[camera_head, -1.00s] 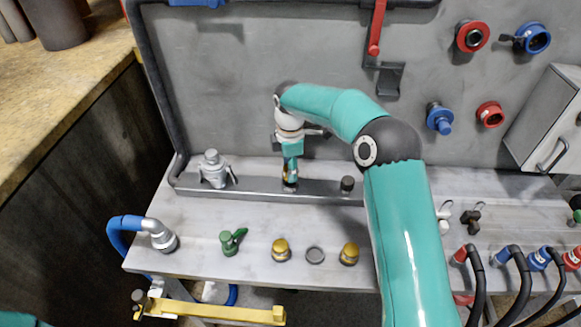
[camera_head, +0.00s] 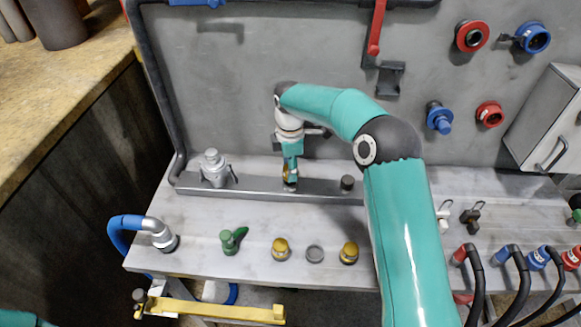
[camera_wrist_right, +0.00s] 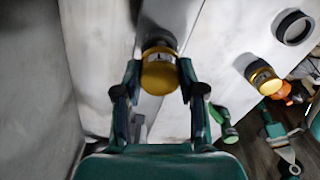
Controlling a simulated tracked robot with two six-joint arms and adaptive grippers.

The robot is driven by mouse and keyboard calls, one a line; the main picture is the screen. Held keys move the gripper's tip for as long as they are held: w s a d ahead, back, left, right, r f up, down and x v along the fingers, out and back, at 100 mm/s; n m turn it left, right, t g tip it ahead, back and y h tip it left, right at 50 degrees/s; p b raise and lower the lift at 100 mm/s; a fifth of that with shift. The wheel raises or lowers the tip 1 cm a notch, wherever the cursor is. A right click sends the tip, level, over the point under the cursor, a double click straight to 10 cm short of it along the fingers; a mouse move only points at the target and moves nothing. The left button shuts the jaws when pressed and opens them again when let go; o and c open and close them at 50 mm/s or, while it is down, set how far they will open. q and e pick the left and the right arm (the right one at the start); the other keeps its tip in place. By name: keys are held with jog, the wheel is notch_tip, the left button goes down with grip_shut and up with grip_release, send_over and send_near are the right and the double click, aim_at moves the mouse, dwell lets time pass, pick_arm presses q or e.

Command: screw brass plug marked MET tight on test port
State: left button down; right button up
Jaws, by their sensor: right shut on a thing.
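My right gripper (camera_head: 290,177) points down at the grey rail on the bench and is shut on a brass plug. In the right wrist view the plug (camera_wrist_right: 159,70) sits between the fingertips (camera_wrist_right: 160,82), with a pale label on its side that I cannot read. A dark round fitting (camera_wrist_right: 158,28) shows just beyond the plug, in line with it. The plug appears to be at this port, but how far its thread is in is hidden. Teal and grey parts at the lower right of the wrist view look like my left arm; its jaw state is unclear.
On the bench front lie a green-handled fitting (camera_head: 230,241), a brass plug (camera_head: 281,249), a grey ring (camera_head: 315,254) and another brass plug (camera_head: 348,253). A silver valve (camera_head: 214,168) and a dark knob (camera_head: 347,184) stand on the rail (camera_head: 255,189). Wall couplings are at right.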

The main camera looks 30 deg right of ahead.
jog(key=shift+f+b, duration=0.4)
jog(key=shift+f, duration=0.4)
jog(key=shift+p, duration=0.3)
dwell(1.0)
jog(key=shift+f, duration=0.15)
dwell(0.4)
jog(key=o, duration=0.6)
jog(key=shift+c, duration=0.2)
jog(key=c, duration=0.6)
jog(key=m, duration=0.5)
jog(key=shift+b, duration=0.3)
